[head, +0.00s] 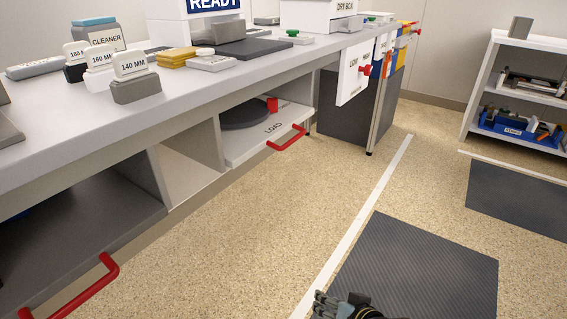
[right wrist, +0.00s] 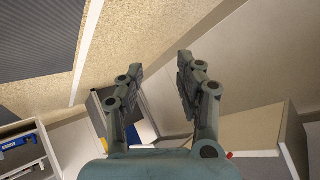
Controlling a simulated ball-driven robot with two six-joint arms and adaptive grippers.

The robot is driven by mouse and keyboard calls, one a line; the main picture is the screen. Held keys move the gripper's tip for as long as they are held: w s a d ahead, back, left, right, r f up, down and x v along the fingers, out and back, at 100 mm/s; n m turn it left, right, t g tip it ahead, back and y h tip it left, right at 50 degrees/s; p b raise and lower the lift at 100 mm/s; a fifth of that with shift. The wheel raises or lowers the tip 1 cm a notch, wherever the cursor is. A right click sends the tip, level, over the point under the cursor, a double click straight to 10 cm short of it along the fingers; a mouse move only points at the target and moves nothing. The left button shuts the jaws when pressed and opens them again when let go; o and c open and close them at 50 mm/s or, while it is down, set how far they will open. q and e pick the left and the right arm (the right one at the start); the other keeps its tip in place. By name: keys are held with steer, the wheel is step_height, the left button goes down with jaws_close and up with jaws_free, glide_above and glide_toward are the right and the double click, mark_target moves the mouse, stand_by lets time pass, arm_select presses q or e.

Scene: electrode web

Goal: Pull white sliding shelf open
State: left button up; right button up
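The white sliding shelf (head: 240,152) marked LOAD is under the long bench, left of centre in the head view. It carries a dark round disc (head: 245,114) and a small red piece (head: 272,104). Its red bar handle (head: 287,138) is on its front edge. My right gripper (head: 328,303) is at the bottom edge of the head view, over the floor and well apart from the handle. In the right wrist view, the right gripper (right wrist: 158,68) has its fingers spread with nothing between them. My left gripper is not in view.
A dark grey shelf (head: 90,235) with a red handle (head: 90,287) is at lower left. The bench top (head: 190,90) overhangs both shelves. Labelled white panels (head: 355,70) stick out at the bench's far end. Speckled floor (head: 240,235) in front is clear; a rack (head: 500,60) stands right.

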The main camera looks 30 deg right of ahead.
steer(key=w+d+r+m+t+h+b, duration=0.1)
steer(key=w+r+m+t+b, duration=0.25)
steer(key=w, duration=0.35)
steer(key=w+d+r+m+t+h+b, duration=0.1)
steer(key=w+r+m+t+b, duration=0.15)
steer(key=w+r, duration=0.35)
steer(key=m+t+h+b, duration=0.2)
steer(key=m+h+b, duration=0.4)
steer(key=m, duration=0.5)
glide_toward(293, 138)
steer(key=shift+y, duration=0.6)
steer(key=x, duration=0.3)
steer(key=b+x, duration=0.1)
steer(key=x, duration=0.2)
steer(key=b+x, duration=0.1)
steer(key=x, duration=0.2)
steer(key=shift+s+d+f, duration=0.15)
steer(key=shift+d+f, duration=0.1)
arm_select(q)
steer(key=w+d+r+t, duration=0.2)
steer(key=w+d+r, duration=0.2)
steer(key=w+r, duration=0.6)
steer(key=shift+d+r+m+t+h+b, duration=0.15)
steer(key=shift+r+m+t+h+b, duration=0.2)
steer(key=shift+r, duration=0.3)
arm_select(e)
steer(key=shift+w+d+r, duration=0.2)
steer(key=shift+w+d, duration=0.05)
steer(key=shift+w, duration=0.3)
jaws_close()
